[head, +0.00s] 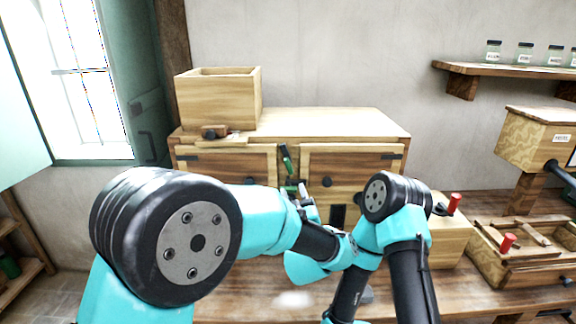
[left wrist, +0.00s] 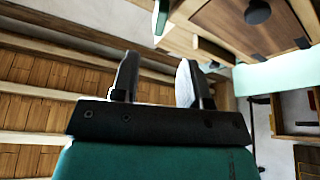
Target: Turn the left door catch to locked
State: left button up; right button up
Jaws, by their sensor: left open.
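The wooden cabinet (head: 225,160) has a left door and a right door (head: 350,165), each with a dark round knob; both look shut. A green-handled catch (head: 287,158) sits between them near the top, leaning slightly. A second green piece (head: 291,187) shows lower, partly hidden by my left gripper (head: 304,194). In the left wrist view my left gripper (left wrist: 157,80) is open, with nothing between its fingers. A green piece (left wrist: 160,16) shows beyond the fingertips, apart from them; which catch it is I cannot tell. My right gripper cannot be made out.
An open wooden box (head: 218,100) stands on the cabinet's left top. A tray with a red-handled piece (head: 508,242) lies at right on the bench. Jars (head: 525,52) stand on a wall shelf. My right arm is folded close beside my left wrist.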

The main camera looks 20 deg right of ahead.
aim_at(288, 167)
pick_arm(q)
jog(key=x, duration=1)
jog(key=shift+w+r, duration=0.15)
jog(key=shift+w, duration=0.1)
grip_shut()
